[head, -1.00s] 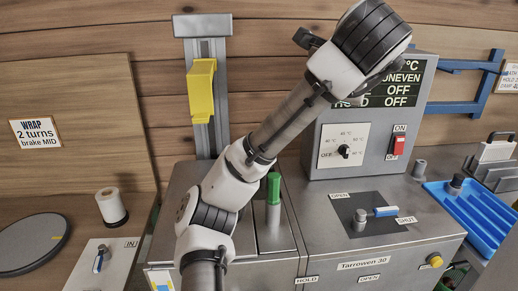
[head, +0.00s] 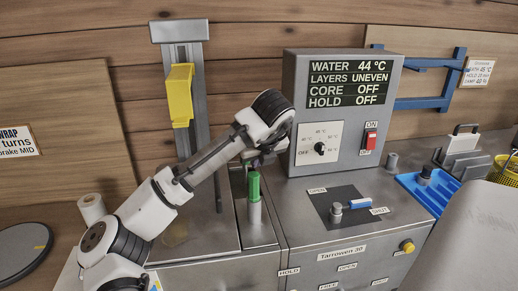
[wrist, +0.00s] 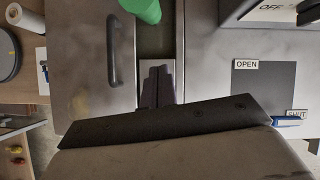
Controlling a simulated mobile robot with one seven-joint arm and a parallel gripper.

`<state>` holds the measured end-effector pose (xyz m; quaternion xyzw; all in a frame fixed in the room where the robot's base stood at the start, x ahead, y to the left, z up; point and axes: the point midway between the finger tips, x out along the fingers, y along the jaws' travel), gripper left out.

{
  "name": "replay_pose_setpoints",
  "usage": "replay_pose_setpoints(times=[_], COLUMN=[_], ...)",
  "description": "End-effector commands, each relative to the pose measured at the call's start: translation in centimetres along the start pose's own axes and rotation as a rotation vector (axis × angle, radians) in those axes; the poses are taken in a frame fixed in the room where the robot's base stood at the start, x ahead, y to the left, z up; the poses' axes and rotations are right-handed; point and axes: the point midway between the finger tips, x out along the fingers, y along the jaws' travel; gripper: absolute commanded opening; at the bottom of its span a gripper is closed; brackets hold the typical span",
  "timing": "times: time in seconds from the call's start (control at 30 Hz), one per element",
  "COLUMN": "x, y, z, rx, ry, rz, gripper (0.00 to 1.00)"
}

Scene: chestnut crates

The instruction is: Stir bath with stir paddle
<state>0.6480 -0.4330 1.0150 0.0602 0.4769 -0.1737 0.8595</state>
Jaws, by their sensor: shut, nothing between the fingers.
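The stir paddle is probably the upright green-handled tool (head: 254,186) in the narrow slot of the steel machine; its green top also shows in the wrist view (wrist: 145,9). Its lower end is hidden. The bath is in the steel machine (head: 330,262), under a flat steel cover (head: 200,222); a grey bar handle (wrist: 113,50) shows on that cover in the wrist view. I see no water. My gripper (head: 258,164) hangs just above the green handle, apart from it as far as I can tell. Its fingers (wrist: 157,72) are shut and empty.
The control box (head: 343,120) behind right reads water 44 °C, layers uneven, core off, hold off. A post (head: 198,60) with a yellow part (head: 180,95) stands behind. A blue-handled valve (head: 358,204) sits right, with a blue tray (head: 432,192) beyond.

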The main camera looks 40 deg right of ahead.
Motion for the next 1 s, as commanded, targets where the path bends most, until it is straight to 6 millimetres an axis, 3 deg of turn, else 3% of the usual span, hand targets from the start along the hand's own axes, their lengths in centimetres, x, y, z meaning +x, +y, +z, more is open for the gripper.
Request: replay_pose_setpoints(times=[0.13, 0.2, 0.4, 1.0], x=[3.0, 2.8, 3.5, 3.5], y=[0.1, 0.0, 0.0, -0.1], z=[0.0, 1.6, 3.5, 4.3], rx=[-0.002, -0.003, -0.002, -0.002], ry=[0.002, -0.001, -0.001, 0.0], rz=[0.001, 0.001, 0.0, -0.001], gripper=[0.0, 0.0, 0.0, 0.0])
